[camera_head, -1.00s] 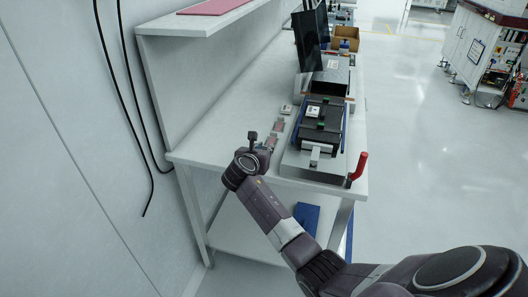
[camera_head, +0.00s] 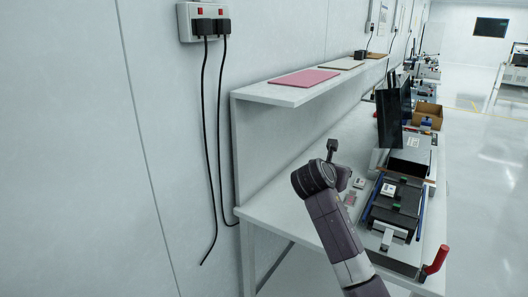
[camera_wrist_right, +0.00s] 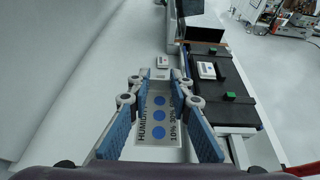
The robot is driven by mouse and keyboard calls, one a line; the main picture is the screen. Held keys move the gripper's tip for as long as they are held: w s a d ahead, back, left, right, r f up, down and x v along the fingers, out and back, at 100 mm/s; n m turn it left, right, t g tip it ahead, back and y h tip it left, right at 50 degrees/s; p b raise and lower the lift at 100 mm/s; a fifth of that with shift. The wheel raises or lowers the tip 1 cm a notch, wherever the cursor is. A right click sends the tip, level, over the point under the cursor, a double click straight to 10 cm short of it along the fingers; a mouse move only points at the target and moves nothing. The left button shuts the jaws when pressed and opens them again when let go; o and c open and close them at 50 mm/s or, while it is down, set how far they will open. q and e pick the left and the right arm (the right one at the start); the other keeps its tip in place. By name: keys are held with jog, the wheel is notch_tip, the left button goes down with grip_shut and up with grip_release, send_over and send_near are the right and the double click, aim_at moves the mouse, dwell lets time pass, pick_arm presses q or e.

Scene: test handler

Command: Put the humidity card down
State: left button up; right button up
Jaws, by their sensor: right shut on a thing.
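The card is too small or hidden to make out there. My left gripper is not in view.
The white bench (camera_head: 262,215) has a shelf with a pink mat (camera_head: 305,78) over its back. A black test handler (camera_head: 393,207) with a red handle (camera_head: 436,259) stands right of the gripper. A dark monitor (camera_head: 389,118) stands behind.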

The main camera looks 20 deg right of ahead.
jog(key=s+a+f, duration=0.4)
jog(key=s+a, duration=0.5)
jog(key=a, duration=0.1)
jog(key=s+a+f, duration=0.4)
jog(key=s+a, duration=0.5)
jog(key=a, duration=0.1)
jog(key=s+a, duration=0.4)
jog(key=s, duration=0.6)
jog(key=shift+r+m+g, duration=0.2)
jog(key=shift+m+g, duration=0.1)
